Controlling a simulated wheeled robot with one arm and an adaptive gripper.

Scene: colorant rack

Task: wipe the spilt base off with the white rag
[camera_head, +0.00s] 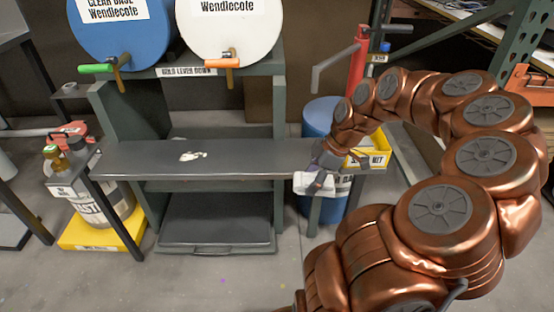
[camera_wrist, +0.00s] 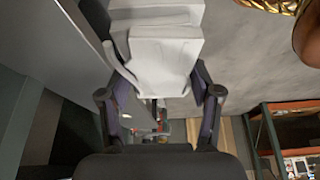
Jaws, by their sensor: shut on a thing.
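The white rag (camera_head: 314,183) hangs from my gripper (camera_head: 322,168) at the right end of the grey bench shelf (camera_head: 240,163). In the wrist view the rag (camera_wrist: 165,60) is a folded white block between the dark fingers of my gripper (camera_wrist: 160,95), which is shut on it. The spilt base (camera_head: 192,156) is a small white patch on the shelf top, left of the middle. The rag is well to the right of the spill and apart from it. The spill does not show in the wrist view.
A blue drum (camera_head: 125,35) and a white drum (camera_head: 229,30) with tap levers stand above the shelf. A yellow bin (camera_head: 372,155) and a blue barrel (camera_head: 318,118) are at the right. A black tray (camera_head: 218,222) lies below. The shelf top is otherwise clear.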

